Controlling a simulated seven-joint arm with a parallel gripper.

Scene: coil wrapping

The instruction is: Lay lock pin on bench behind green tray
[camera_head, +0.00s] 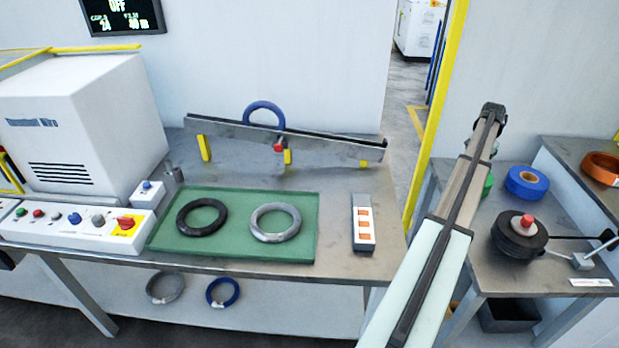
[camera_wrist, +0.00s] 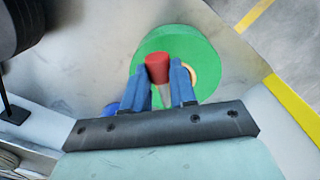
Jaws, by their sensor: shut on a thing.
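My gripper (camera_wrist: 160,88) has two blue fingers and is shut on the lock pin (camera_wrist: 157,68), which has a red head and a pale shaft. In the wrist view they are above a green roll (camera_wrist: 206,58). In the head view my arm reaches over the right-hand table; the fingers and held pin cannot be made out there. The green tray (camera_head: 238,232) lies on the bench (camera_head: 225,170) at the left, with a black ring (camera_head: 187,228) and a grey ring (camera_head: 257,232) in it. The bench strip behind the tray looks bare.
A long metal rail (camera_head: 340,149) with yellow supports and a blue ring (camera_head: 263,108) stands at the bench's back. A blue roll (camera_head: 527,180) and black spool (camera_head: 510,240) occupy the right table.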

